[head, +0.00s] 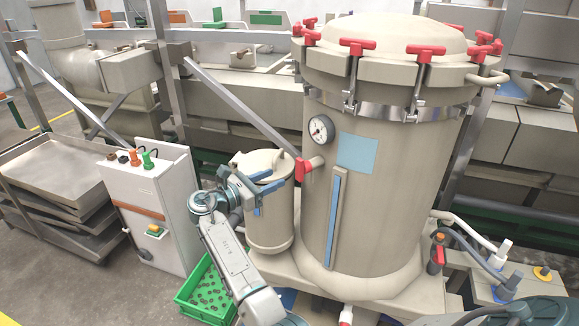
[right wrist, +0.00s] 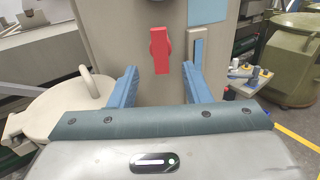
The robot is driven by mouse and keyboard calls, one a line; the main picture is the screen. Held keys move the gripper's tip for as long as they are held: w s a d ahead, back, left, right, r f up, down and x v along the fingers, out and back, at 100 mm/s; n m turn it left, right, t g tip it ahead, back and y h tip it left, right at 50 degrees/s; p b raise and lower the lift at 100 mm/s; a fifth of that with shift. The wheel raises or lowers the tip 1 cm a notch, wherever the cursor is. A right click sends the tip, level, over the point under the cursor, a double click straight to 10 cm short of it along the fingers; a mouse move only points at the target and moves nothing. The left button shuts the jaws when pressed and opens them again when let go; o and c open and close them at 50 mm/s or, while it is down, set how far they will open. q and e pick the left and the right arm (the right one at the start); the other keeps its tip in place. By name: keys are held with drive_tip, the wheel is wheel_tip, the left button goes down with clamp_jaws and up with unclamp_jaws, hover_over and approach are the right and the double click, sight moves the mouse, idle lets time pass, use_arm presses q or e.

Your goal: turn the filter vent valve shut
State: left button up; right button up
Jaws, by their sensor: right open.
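The vent valve's red handle (head: 303,170) sits on a short pipe on the left side of the large beige filter vessel (head: 385,190), below the round gauge (head: 321,129). In the right wrist view the red handle (right wrist: 160,50) stands upright ahead, framed between the blue fingertips. My right gripper (head: 273,196) is open and empty, over the small lidded pot and left of the handle. Its spread fingers also show in the right wrist view (right wrist: 159,70); they look apart from the handle. My left gripper is not in view.
The small pot (head: 268,225) with a looped lid handle stands beside the vessel. A white control box (head: 150,205) and a green crate of small parts (head: 207,291) are at left. Red clamp handles (head: 426,50) ring the vessel lid. Hoses and valves (head: 480,250) are at right.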

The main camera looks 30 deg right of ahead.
sight(298, 169)
drive_tip(key=d+p, duration=0.1)
drive_tip(key=d, duration=0.2)
drive_tip(key=d+p, duration=0.1)
drive_tip(key=d, duration=0.2)
drive_tip(key=d+p, duration=0.1)
drive_tip(key=d, duration=0.2)
drive_tip(key=shift+w+p, duration=0.35)
drive_tip(key=shift+w, duration=0.05)
drive_tip(key=shift+d+f, duration=0.1)
drive_tip(key=shift+d, duration=0.6)
drive_tip(key=shift+w, duration=0.1)
drive_tip(key=shift+c, duration=0.4)
drive_tip(key=c, duration=0.6)
